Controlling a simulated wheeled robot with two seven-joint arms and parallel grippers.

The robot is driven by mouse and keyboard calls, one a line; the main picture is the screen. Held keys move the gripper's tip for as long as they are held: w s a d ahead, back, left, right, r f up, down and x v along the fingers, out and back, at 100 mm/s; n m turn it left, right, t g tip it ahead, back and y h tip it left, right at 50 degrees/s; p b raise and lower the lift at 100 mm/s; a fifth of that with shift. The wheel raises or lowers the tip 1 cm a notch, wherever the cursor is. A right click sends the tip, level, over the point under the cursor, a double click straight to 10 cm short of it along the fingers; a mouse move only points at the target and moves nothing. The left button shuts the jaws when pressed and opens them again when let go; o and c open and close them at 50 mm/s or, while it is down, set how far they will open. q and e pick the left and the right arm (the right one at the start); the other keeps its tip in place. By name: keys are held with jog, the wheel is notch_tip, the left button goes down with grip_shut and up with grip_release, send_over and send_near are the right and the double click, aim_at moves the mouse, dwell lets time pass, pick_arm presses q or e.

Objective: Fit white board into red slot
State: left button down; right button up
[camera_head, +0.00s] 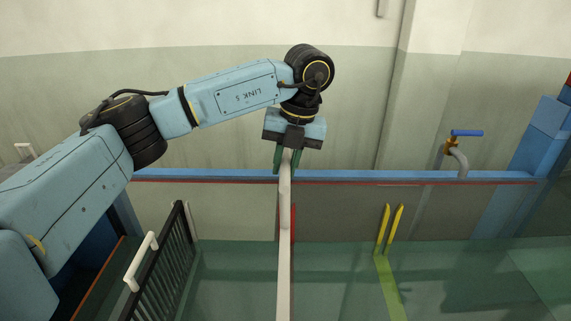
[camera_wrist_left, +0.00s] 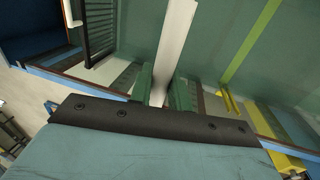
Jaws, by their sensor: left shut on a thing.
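The white board (camera_head: 285,230) is a long narrow strip that hangs upright below my left gripper (camera_head: 288,165) in the head view. My left gripper's green fingers are shut on the board's upper end, above the blue rail. In the left wrist view the board (camera_wrist_left: 174,50) runs away from between the green fingers (camera_wrist_left: 162,92). A red strip (camera_head: 293,222), likely the red slot, shows just right of the board in the head view. The board hides part of it, and I cannot tell whether they touch. My right gripper is not in view.
A blue rail (camera_head: 400,175) with a red lower edge spans behind the board. Yellow posts (camera_head: 388,228) with a yellow-green stripe stand to the right. A black slatted rack (camera_head: 165,265) and white handle (camera_head: 140,260) are to the left. A blue-handled tap (camera_head: 460,145) is at the right.

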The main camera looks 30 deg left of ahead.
pick_arm(q)
jog(key=shift+r+p, duration=1.7)
jog(key=shift+r, duration=1.15)
jog(key=shift+r+p, duration=0.55)
jog(key=shift+r, duration=0.9)
jog(key=shift+f, duration=0.1)
notch_tip(320, 180, down, 8)
jog(key=b, duration=0.3)
jog(key=shift+w+f, duration=0.1)
jog(key=shift+f, duration=0.05)
